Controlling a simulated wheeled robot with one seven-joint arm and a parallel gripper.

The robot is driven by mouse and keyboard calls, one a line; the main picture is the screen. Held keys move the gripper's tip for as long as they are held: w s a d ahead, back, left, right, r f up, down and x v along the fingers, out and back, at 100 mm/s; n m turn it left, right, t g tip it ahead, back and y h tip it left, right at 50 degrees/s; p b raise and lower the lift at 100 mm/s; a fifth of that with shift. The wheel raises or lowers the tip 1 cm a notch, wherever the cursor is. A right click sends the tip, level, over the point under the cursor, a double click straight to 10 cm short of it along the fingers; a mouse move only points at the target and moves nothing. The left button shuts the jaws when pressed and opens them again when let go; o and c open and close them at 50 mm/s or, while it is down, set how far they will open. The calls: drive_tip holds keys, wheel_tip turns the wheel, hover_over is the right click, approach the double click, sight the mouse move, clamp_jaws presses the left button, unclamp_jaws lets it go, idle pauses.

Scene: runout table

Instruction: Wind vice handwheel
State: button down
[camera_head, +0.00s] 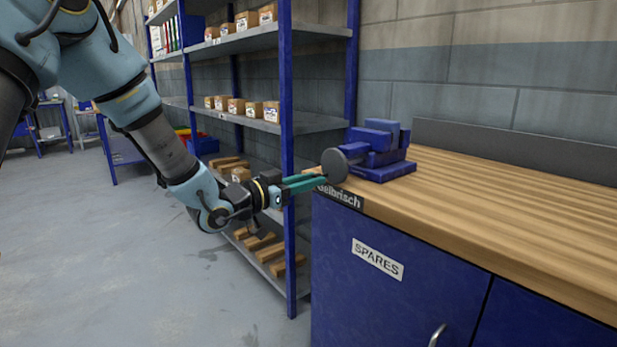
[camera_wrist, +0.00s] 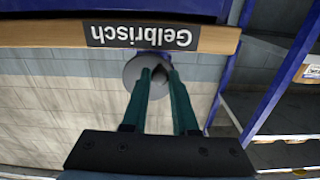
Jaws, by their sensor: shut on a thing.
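The blue vice (camera_head: 382,152) stands at the left end of the wooden bench top. Its round grey handwheel (camera_head: 335,166) faces left, past the bench edge. My gripper (camera_head: 318,179) reaches in from the left with its long teal fingers at the wheel. In the wrist view, the grey disc of the handwheel (camera_wrist: 131,71) lies behind the fingertips of my gripper (camera_wrist: 155,74), which are close together. My gripper is shut on the handwheel's handle, which is mostly hidden between the fingertips. The vice body is largely hidden in the wrist view.
The bench (camera_head: 470,205) has blue cabinet doors below and a clear top to the right. A blue-framed shelf unit (camera_head: 287,130) with small boxes stands close behind my arm. The grey floor (camera_head: 130,260) at the left is open.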

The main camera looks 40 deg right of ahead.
drive_tip(key=shift+s, duration=0.1)
drive_tip(key=shift+s+f+n+p, duration=0.1)
drive_tip(key=shift+n+p, duration=0.4)
drive_tip(key=shift+n, duration=0.1)
drive_tip(key=c, duration=0.8)
unclamp_jaws()
